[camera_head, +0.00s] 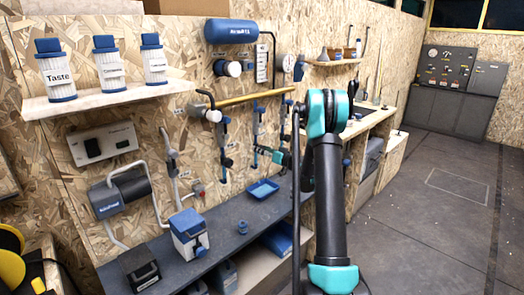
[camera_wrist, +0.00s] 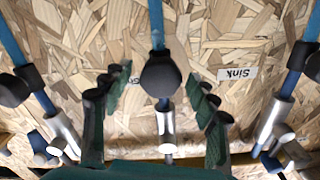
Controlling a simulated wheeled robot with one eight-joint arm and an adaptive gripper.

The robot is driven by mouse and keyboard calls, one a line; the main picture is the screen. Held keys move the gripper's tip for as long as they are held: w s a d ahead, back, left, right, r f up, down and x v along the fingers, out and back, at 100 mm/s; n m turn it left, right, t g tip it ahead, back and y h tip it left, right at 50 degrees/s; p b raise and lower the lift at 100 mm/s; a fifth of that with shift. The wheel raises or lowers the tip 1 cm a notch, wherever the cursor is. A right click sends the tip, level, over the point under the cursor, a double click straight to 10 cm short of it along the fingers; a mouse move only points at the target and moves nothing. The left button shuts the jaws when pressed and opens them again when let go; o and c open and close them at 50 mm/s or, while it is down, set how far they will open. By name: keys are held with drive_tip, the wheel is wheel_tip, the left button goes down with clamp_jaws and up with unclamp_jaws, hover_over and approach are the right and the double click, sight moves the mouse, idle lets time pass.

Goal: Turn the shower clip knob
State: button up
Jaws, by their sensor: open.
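My gripper (camera_wrist: 160,100) is open in the wrist view, with one green-padded finger on each side of a black rounded knob (camera_wrist: 160,73). The knob sits on a blue pipe with a metal fitting below it. I see gaps between the fingers and the knob; contact cannot be told. A label (camera_wrist: 237,73) reading "Sink" is on the wall right of this knob; another label at left is partly hidden by a finger. No "shower" label can be read. In the head view my gripper (camera_head: 268,155) is at the row of blue pipes on the wall.
Similar black clips on blue pipes stand left (camera_wrist: 25,78) and right (camera_wrist: 305,58) of my fingers. Below the wall fittings, a dark bench (camera_head: 225,238) carries a blue tray (camera_head: 262,189) and a blue-and-white box (camera_head: 188,232). A brass pipe (camera_head: 255,97) runs above. Floor at right is open.

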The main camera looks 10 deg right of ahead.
drive_tip(key=shift+w+a, duration=0.1)
drive_tip(key=shift+w, duration=0.05)
drive_tip(key=c, duration=1.2)
drive_tip(key=shift+o, duration=0.2)
drive_tip(key=shift+m, duration=3)
drive_tip(key=o, duration=1.2)
drive_tip(key=shift+c, duration=0.2)
